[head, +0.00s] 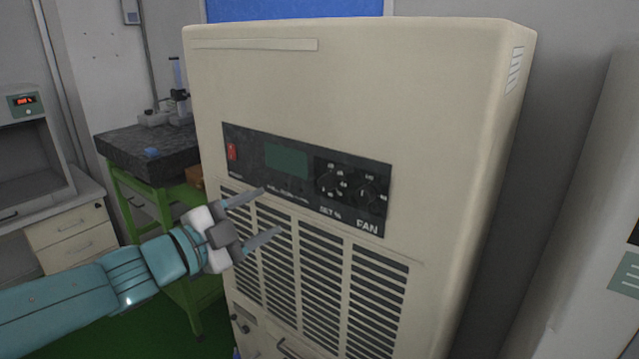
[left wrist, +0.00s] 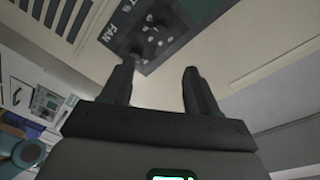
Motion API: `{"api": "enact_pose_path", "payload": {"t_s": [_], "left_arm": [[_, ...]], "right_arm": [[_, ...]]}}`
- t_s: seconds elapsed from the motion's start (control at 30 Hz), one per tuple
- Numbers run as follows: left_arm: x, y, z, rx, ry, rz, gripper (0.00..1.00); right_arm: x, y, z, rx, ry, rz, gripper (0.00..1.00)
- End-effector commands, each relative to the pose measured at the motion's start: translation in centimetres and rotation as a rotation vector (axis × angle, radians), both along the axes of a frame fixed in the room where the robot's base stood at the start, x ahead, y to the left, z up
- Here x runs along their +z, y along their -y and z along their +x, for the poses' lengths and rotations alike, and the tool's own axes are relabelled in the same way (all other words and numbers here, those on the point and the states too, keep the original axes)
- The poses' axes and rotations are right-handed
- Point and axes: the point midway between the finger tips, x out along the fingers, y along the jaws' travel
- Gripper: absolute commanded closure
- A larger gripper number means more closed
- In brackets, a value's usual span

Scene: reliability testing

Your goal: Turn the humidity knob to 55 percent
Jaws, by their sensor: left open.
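The beige humidity unit (head: 330,85) fills the middle of the head view, with a black control panel (head: 260,178) on its front. The dark humidity knob (head: 330,183), above the "SET %" label, is left of the FAN knob (head: 368,192). Its pointer is too small to read. In the left wrist view the panel (left wrist: 172,42) shows turned, beyond the fingers. My left gripper (head: 271,211) is open and empty, in front of the vents, below and left of the knobs. Its fingers also show apart in the left wrist view (left wrist: 158,76). My right gripper is not in view.
A red switch (head: 231,151) and a green display (head: 287,158) share the panel. Slatted vents (head: 318,275) lie below. A green-legged bench (head: 147,155) stands behind at left, and a pale cabinet (head: 597,235) stands at right. The space before the panel looks clear.

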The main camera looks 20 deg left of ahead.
Motion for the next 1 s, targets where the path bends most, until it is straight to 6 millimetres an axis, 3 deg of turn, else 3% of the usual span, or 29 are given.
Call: {"api": "enact_pose_path", "payload": {"t_s": [0.4,0.6,1.0], "left_arm": [[0.0,4.4,8.8,-0.007,-0.004,0.000,0.40],[0.1,5.7,12.0,-0.006,-0.003,-0.001,0.40],[-0.1,6.3,13.3,-0.004,-0.003,-0.001,0.40]], "right_arm": [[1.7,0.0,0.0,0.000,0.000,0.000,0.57],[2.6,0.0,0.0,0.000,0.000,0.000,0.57],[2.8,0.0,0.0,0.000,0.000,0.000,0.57]]}}
